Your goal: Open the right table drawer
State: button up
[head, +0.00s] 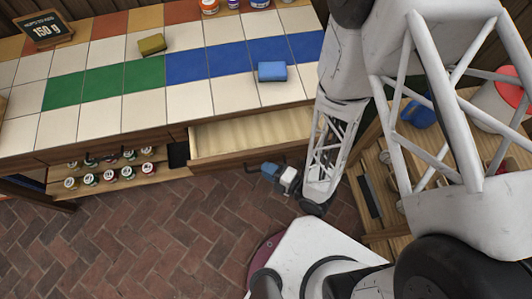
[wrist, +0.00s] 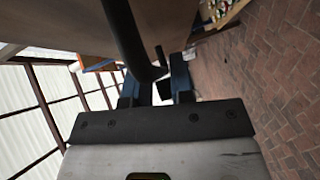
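The right table drawer (head: 250,134) is pulled out from under the tiled table and its pale wooden inside shows empty. Its dark handle (head: 251,168) is on the front face, and in the wrist view the handle (wrist: 125,40) is a thick black bar that bends close to the fingers. My gripper (head: 269,171) is at the drawer front, right by the handle. In the wrist view its blue fingers (wrist: 157,90) stand apart with a gap between them. The bar overlaps the left finger there; I cannot tell whether they touch.
A yellow sponge (head: 152,44) and a blue sponge (head: 272,71) lie on the tiled tabletop (head: 190,105). Several small jars (head: 110,175) stand on a shelf left of the drawer. A wooden shelf unit (head: 375,165) stands at right. The brick floor (head: 150,235) in front is clear.

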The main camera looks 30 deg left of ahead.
jog(key=d, duration=0.6)
jog(key=shift+d+r, duration=0.25)
jog(key=shift+r, duration=0.2)
dwell(0.4)
